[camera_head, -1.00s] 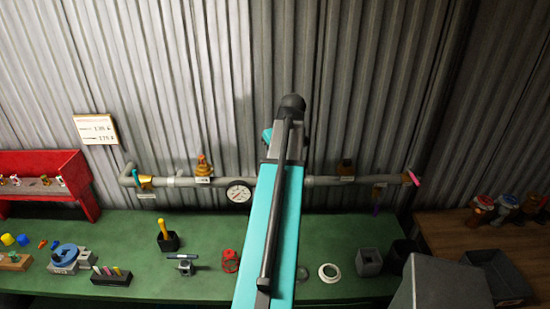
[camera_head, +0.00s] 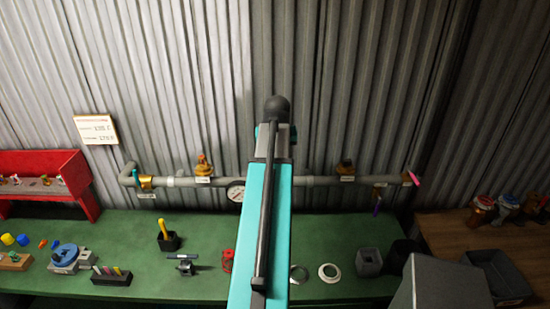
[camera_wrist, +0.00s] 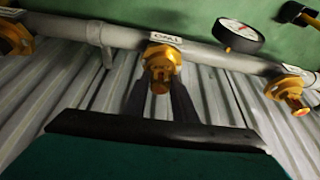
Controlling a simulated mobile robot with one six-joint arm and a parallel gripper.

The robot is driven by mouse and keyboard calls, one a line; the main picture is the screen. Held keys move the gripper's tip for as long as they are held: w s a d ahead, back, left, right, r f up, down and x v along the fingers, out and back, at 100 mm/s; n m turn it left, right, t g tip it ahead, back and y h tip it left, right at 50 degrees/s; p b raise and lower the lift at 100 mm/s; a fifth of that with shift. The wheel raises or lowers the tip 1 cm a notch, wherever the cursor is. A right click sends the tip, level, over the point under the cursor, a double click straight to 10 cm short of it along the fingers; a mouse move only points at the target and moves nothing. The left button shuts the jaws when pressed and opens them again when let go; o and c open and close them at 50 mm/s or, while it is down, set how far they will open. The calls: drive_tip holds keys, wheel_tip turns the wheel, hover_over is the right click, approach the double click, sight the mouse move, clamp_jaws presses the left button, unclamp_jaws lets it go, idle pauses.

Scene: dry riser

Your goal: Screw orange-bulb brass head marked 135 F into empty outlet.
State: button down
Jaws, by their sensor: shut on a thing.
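In the wrist view my gripper (camera_wrist: 160,92) reaches up to the middle pipe outlet and is shut on a brass head (camera_wrist: 160,72). The head sits at the brass fitting (camera_wrist: 161,54) under a white label; whether its thread is engaged I cannot tell. Its bulb colour and 135 F marking are not readable. The grey pipe (camera_wrist: 205,50) runs along the corrugated wall. In the head view my arm hides the gripper, the held head and this outlet.
A pressure gauge (camera_head: 236,192) hangs on the pipe just left of my arm. The green bench (camera_head: 215,225) below carries a red cage-like part (camera_head: 228,261), a white ring (camera_head: 329,273) and a grey box (camera_head: 369,262). A red rack (camera_head: 75,170) stands at far left.

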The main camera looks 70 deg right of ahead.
idle(0.4)
drive_tip(key=shift+m+g+h, duration=0.3)
drive_tip(key=shift+m+g, duration=0.3)
drive_tip(key=shift+m, duration=0.9)
drive_tip(key=c, duration=1.4)
unclamp_jaws()
drive_tip(key=shift+o, duration=0.2)
drive_tip(key=b+v, duration=0.4)
drive_tip(key=v, duration=0.9)
drive_tip(key=shift+r+b, duration=0.4)
drive_tip(key=shift+r, duration=0.05)
drive_tip(key=shift+s, duration=0.1)
